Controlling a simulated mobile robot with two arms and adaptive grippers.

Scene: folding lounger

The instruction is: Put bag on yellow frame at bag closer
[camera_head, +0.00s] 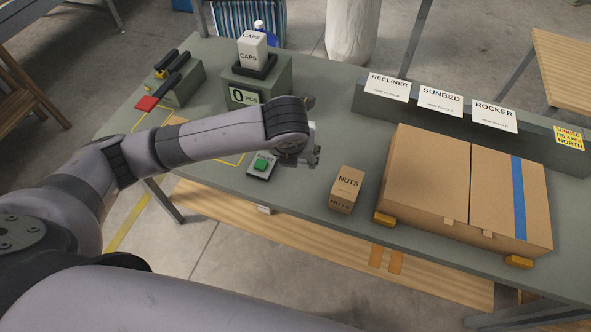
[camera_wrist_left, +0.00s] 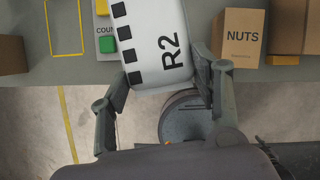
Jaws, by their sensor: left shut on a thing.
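My left gripper (camera_head: 314,132) is shut on a white bag with black squares and "R2" on it, shown in the left wrist view (camera_wrist_left: 157,40). The head view mostly hides the bag behind the gripper. The gripper is over the table's front part, between the green-button box and the nuts box. The bag closer (camera_head: 172,78), with black bars and a red part, stands at the table's left end. A yellow frame (camera_head: 134,129) is marked in front of it, partly hidden by my arm. My right gripper is not in view.
Another yellow outline (camera_head: 232,163) lies by the green-button box (camera_head: 262,166). A counter (camera_head: 257,82) holds a caps box (camera_head: 252,52). The nuts box (camera_head: 347,190) and a large carton (camera_head: 467,185) stand right on the table (camera_head: 325,85). A brown box (camera_wrist_left: 11,55) shows left in the wrist view.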

